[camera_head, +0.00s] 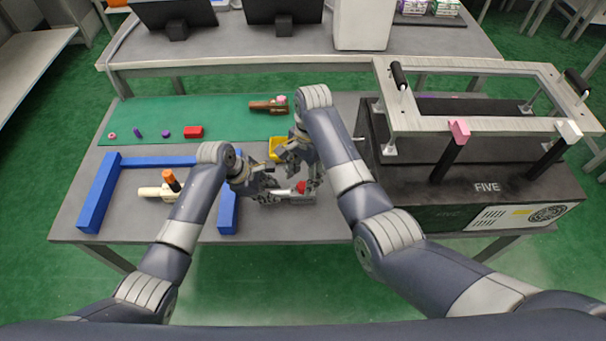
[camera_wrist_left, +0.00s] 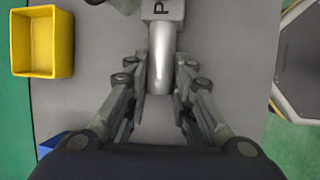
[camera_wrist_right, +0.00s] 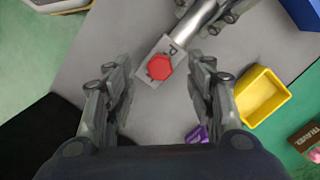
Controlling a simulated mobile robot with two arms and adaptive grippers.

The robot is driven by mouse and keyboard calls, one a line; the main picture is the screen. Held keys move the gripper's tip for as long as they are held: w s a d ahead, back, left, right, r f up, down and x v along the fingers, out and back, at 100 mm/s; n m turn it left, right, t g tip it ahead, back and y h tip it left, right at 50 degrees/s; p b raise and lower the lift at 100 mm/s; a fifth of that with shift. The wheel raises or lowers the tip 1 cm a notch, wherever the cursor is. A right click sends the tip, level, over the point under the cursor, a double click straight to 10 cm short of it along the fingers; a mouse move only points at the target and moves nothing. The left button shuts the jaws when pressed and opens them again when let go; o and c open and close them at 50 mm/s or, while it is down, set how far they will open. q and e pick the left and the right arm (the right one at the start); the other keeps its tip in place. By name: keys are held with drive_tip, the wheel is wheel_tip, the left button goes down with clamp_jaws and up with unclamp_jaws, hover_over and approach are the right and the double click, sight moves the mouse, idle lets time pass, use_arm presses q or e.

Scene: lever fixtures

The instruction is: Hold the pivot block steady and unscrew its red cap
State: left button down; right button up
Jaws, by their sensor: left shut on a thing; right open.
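The pivot block (camera_wrist_right: 176,49) is a grey block marked with a letter, with a silver cylindrical bar (camera_wrist_left: 162,62) sticking out of it. In the head view the block lies on the grey table near the front middle. Its red hexagonal cap (camera_wrist_right: 159,67) sits on the block and faces the right wrist camera; it also shows in the head view (camera_head: 301,187). My left gripper (camera_wrist_left: 160,78) is shut on the silver bar from the left. My right gripper (camera_wrist_right: 160,72) is open above the cap, its fingers on either side, with no contact visible.
A yellow bin (camera_head: 279,149) stands just behind the block, with a purple piece (camera_wrist_right: 197,133) near it. A blue frame (camera_head: 98,195) and an orange-capped part (camera_head: 158,191) lie left. The big black fixture (camera_head: 487,187) marked FIVE stands right.

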sight(303, 185)
drive_tip(key=shift+f, duration=0.15)
drive_tip(key=shift+f, duration=1.4)
drive_tip(key=shift+c, duration=0.5)
clamp_jaws()
